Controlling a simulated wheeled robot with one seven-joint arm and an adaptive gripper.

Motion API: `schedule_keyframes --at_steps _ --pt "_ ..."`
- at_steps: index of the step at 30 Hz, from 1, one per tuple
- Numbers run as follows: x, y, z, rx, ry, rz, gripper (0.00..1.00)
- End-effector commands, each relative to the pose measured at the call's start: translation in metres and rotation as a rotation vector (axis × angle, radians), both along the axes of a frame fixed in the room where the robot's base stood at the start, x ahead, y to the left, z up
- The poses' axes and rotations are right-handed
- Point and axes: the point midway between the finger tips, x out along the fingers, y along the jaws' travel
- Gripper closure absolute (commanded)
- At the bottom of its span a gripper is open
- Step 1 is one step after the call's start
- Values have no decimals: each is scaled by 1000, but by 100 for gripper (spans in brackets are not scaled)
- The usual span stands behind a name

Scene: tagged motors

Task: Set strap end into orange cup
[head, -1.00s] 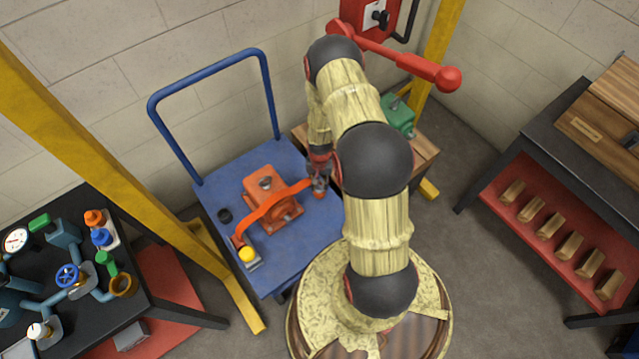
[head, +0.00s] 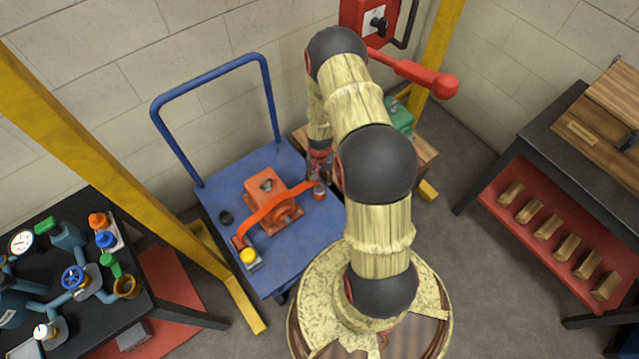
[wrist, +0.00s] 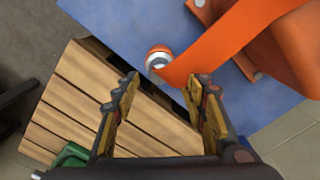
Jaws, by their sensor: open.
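The orange strap (head: 268,206) arches over the orange motor (head: 266,187) on the blue cart. Its right end reaches the orange cup (head: 319,195) near the cart's right edge. In the wrist view the strap (wrist: 225,40) ends at the mouth of the cup (wrist: 159,50), which has a pale rim. The end overlaps the rim; I cannot tell how deep it sits. My gripper (head: 319,172) is just above and behind the cup. In the wrist view my gripper (wrist: 164,79) is open and empty, its fingers apart from the strap end.
A yellow post (head: 120,165) rises left of the cart.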

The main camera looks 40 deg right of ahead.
Motion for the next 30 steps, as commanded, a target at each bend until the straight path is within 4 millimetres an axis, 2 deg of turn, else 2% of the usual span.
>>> schedule_keyframes --at_steps 1,6,9,16,19,20,23,27,30 --pt "1 -1 17 -2 -3 0 57" --pt "0 0 50 -1 -2 0 57" --pt "0 0 65 -1 -1 0 57" --pt "2 0 84 -2 -3 4 57" --pt "12 3 108 -9 -19 28 57" --pt "17 5 119 -13 -26 41 57" --pt "33 15 169 -29 -58 96 57" --pt "47 39 252 -54 -108 192 57" --pt "48 59 308 -71 -143 260 57"
